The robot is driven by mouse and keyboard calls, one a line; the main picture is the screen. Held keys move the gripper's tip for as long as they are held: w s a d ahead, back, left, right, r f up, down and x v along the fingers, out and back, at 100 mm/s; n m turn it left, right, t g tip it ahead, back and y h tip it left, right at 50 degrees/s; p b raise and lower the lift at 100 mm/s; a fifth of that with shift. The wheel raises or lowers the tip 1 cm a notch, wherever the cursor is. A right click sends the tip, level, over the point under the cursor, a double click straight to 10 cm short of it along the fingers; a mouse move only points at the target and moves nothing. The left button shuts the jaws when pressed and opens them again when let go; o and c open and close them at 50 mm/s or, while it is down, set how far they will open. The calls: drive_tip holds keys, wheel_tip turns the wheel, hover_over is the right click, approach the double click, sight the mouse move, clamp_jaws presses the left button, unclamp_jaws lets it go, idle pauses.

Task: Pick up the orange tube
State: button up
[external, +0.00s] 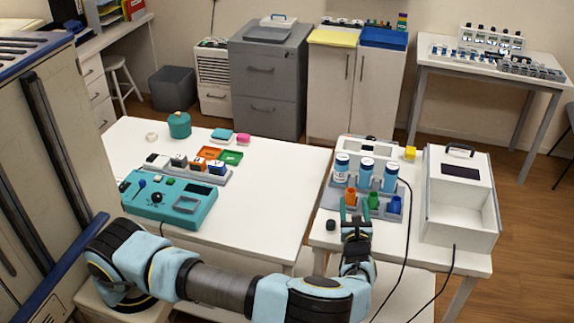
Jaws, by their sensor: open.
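The orange tube (351,194) stands upright at the left end of the front row of a grey rack on the right-hand table. A green tube (374,200) and a blue tube (395,204) stand to its right in the same row. My gripper (354,208) is open, with its teal fingertips just in front of and below the orange tube in the picture. The fingers partly overlap the tube's lower part and the rack. I cannot tell whether the tube is between the fingers or whether they touch it.
Several blue bottles (366,171) stand behind the tubes. A white open-fronted box (460,205) is to the right, with a black cable in front. A small black object (331,225) lies left of my gripper. The left table (265,215) has clear room.

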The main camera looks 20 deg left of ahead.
sight(352, 196)
drive_tip(key=p+x, duration=0.2)
drive_tip(key=x, duration=0.2)
drive_tip(key=shift+s+a+r, duration=0.1)
drive_tip(key=shift+r, duration=0.1)
drive_tip(key=shift+w+f, duration=0.15)
drive_tip(key=shift+w, duration=0.4)
drive_tip(key=shift+c, duration=0.3)
clamp_jaws()
